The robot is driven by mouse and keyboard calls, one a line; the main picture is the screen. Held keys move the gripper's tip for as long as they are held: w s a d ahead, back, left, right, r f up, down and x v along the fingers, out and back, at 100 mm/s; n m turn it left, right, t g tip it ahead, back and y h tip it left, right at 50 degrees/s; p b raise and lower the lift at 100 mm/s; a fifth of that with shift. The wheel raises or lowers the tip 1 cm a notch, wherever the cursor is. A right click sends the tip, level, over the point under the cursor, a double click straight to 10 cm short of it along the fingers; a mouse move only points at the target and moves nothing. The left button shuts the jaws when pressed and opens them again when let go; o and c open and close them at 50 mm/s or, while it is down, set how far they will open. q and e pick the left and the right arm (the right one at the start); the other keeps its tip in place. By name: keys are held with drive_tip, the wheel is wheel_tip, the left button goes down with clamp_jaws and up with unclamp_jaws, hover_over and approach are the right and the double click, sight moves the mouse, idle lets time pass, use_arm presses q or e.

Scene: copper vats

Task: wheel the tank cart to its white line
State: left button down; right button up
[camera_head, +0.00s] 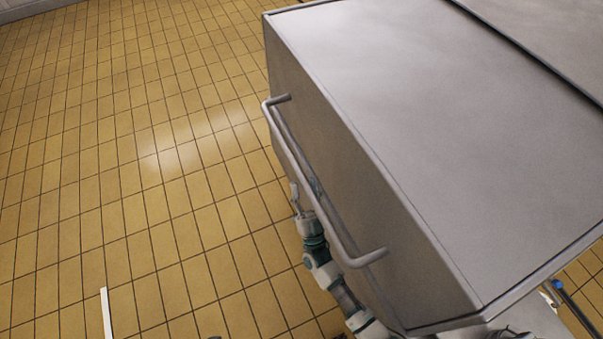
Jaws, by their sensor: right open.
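The tank cart (430,110) is a large grey metal box with a flat top, filling the right half of the head view. A bent metal handle bar (309,190) runs along its left side. My right gripper (305,191) is open beside the handle, between the bar and the floor in the picture. Part of it is hidden behind the bar, and I cannot tell whether it touches. A short white line (106,313) shows on the floor at the lower left. My left gripper is out of view. The cart's wheels are hidden.
The yellow tiled floor (110,150) is clear to the left of the cart. A pale wall edge (35,8) shows at the top left. A dark, blue-tipped rod (575,305) shows at the lower right; I cannot tell what it is.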

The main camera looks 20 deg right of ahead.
sight(301, 176)
drive_tip(key=x, duration=0.2)
drive_tip(key=shift+w+a+r, duration=0.15)
drive_tip(key=shift+w+r, duration=0.1)
drive_tip(key=shift+w, duration=0.05)
drive_tip(key=shift+w+a+r, duration=0.25)
drive_tip(key=shift+w+r, duration=0.15)
drive_tip(key=shift+r, duration=0.1)
drive_tip(key=shift+d, duration=0.15)
drive_tip(key=shift+d, duration=0.1)
drive_tip(key=shift+c, duration=1.4)
clamp_jaws()
